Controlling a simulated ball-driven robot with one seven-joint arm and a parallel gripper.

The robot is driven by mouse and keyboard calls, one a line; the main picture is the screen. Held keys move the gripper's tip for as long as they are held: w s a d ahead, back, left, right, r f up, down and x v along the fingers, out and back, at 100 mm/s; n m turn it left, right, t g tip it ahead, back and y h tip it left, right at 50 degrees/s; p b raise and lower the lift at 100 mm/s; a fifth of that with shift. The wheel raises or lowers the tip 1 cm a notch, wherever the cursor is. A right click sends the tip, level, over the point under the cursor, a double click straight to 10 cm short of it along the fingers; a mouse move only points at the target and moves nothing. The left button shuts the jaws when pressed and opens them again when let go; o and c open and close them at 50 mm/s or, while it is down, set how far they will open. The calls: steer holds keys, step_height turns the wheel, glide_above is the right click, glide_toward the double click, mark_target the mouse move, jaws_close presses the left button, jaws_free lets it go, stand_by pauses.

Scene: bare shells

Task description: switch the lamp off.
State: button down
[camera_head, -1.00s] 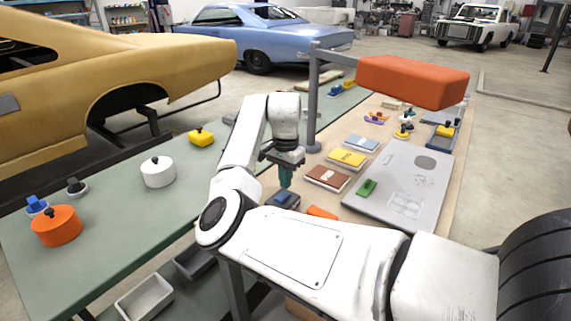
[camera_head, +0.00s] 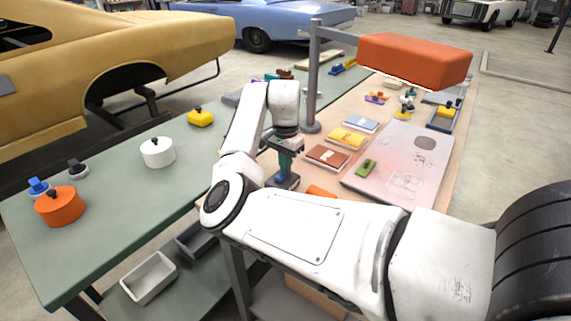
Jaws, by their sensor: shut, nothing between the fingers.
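The lamp has a wide orange shade (camera_head: 415,58) on a grey post (camera_head: 313,80). A bright white line shows along the shade's lower edge, and the grey board below has a pinkish light on it, so the lamp looks lit. A small dark blue box (camera_head: 285,182), perhaps the lamp's switch, sits at the near edge of the table. My gripper (camera_head: 285,172) points straight down at this box, its fingers shut and empty. The tips seem to meet the box's top; they hide part of it, and I cannot tell whether they press it.
The grey board (camera_head: 405,150) carries a green block (camera_head: 366,167). An orange piece (camera_head: 320,191) lies right of the box. The green bench (camera_head: 120,200) holds white (camera_head: 158,152) and orange (camera_head: 59,206) pots.

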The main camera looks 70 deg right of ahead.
steer(key=shift+a, duration=0.15)
steer(key=shift+w+a+r+p, duration=0.2)
steer(key=shift+a+p, duration=0.4)
steer(key=shift+p, duration=0.1)
steer(key=shift+r+p, duration=0.65)
step_height(320, 180, up, 13)
steer(key=p, duration=0.2)
steer(key=shift+f, duration=0.2)
